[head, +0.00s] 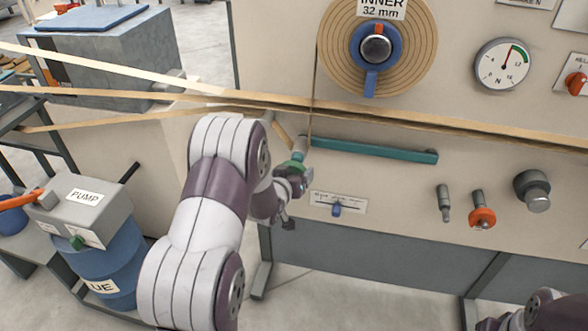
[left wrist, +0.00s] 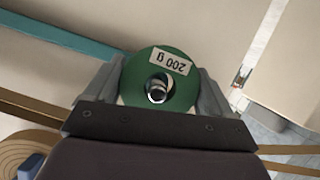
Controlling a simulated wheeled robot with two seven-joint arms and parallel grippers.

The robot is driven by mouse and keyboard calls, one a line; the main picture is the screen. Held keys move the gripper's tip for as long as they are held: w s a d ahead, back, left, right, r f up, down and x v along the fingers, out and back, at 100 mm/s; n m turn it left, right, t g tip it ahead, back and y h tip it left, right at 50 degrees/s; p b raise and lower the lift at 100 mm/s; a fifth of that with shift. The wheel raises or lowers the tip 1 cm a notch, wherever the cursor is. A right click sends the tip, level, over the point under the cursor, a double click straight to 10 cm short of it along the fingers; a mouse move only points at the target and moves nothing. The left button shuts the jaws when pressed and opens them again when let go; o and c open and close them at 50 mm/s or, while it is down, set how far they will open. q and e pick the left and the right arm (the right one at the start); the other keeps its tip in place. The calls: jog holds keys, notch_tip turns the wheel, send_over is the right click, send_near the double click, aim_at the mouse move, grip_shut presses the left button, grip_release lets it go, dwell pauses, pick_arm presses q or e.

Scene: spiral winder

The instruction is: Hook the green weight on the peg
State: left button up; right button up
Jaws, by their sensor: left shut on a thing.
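The green weight is a round disc marked 200 g. It sits between the fingers of my left gripper in the left wrist view (left wrist: 136,84), and a silvery round end shows in its central hole. In the head view the weight (head: 290,168) is a small green patch at the front panel. My left gripper (head: 293,182) is shut on it, partly hidden by its own wrist. A short pale peg-like piece (head: 300,146) shows just above the weight; I cannot tell whether they touch. A bare grey peg (head: 444,203) sticks out farther right. My right gripper is out of view.
A teal bar (head: 375,150) and tan strips (head: 400,123) run across the panel close to my left gripper. A slider plate (head: 337,205), an orange weight (head: 482,217) and a grey weight (head: 537,197) are to the right. A blue pump drum (head: 105,265) stands left.

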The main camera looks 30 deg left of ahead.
pick_arm(q)
jog(key=s+d+r+p, duration=0.1)
jog(key=s+d+p, duration=0.1)
jog(key=s, duration=1.1)
jog(key=shift+s+d, duration=0.35)
jog(key=shift+d, duration=0.3)
